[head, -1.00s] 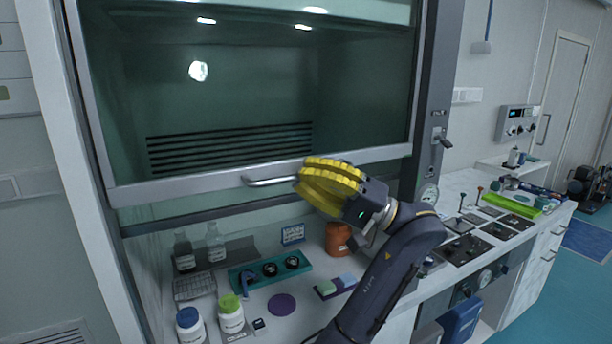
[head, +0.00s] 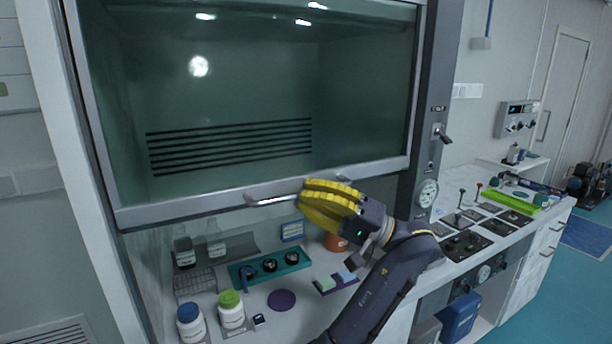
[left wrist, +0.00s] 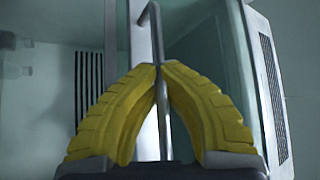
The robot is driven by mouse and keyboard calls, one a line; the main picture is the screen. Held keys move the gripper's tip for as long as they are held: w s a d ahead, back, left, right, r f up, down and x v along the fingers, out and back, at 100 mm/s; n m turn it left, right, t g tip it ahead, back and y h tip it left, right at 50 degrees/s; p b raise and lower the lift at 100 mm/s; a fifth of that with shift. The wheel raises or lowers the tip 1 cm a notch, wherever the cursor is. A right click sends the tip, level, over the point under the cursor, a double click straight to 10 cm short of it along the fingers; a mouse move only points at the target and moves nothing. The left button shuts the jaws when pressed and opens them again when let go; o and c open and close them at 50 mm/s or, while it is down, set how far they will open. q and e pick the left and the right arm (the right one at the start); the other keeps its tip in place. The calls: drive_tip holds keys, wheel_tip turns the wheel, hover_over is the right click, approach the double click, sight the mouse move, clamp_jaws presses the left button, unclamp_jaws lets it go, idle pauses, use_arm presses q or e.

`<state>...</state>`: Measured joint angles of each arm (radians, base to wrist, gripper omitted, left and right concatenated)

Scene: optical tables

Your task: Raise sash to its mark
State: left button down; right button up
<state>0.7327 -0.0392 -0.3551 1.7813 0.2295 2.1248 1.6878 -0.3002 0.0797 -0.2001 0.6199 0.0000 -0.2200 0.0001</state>
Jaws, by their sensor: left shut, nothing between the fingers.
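The fume hood sash (head: 265,105) is a tinted glass pane with a grey bottom rail (head: 190,207). It hangs partly raised, with an open gap over the work surface. A silver bar handle (head: 272,200) sticks out from the rail. I cannot make out a sash mark. My right gripper is out of view.
Inside the hood stand white bottles with blue (head: 190,322) and green (head: 231,312) caps, a teal rack (head: 270,268), a purple disc (head: 281,300) and an orange-brown jar (head: 336,242). A round gauge (head: 428,193) is on the right post. A counter extends right.

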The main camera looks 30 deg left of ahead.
use_arm(q)
drive_tip(key=shift+f, duration=0.7)
drive_tip(key=c, duration=2.1)
unclamp_jaws()
drive_tip(key=o, duration=0.6)
drive_tip(key=shift+a, duration=0.1)
drive_tip(key=shift+o, duration=0.2)
drive_tip(key=v, duration=1.2)
